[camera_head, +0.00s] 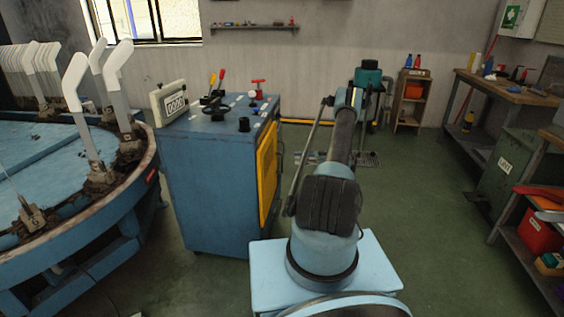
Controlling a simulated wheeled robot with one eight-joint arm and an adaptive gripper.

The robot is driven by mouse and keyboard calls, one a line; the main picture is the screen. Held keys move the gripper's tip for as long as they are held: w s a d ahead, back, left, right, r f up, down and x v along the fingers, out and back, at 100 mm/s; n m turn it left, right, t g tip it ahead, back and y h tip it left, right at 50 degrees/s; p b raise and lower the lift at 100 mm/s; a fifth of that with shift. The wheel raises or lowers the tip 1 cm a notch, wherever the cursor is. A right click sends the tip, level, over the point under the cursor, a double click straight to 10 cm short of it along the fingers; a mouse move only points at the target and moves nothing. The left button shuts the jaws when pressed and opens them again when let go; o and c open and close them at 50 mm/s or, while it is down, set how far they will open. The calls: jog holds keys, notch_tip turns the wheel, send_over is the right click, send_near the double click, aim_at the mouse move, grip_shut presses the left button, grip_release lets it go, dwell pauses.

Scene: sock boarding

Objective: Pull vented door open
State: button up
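The vented door appears to be the yellow panel (267,172) on the right side of the blue cabinet (208,190). It is seen at a steep angle and looks closed, flush with the cabinet side. My arm rises from the lower middle of the picture, to the right of the door, with floor visible between them. My gripper cannot be made out clearly among the thin dark arm parts. Nothing is seen touching the door, and no held object can be made out.
A round blue machine (70,195) with upright white-topped boards stands left of the cabinet. Levers and a counter box (171,103) top the cabinet. A workbench (510,90) and green cabinet (505,170) line the right. Green floor (430,210) is clear between.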

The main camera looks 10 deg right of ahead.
aim_at(282, 159)
jog(key=a, duration=0.6)
jog(key=w+a, duration=0.1)
jog(key=a, duration=0.2)
jog(key=shift+a, duration=0.3)
grip_shut()
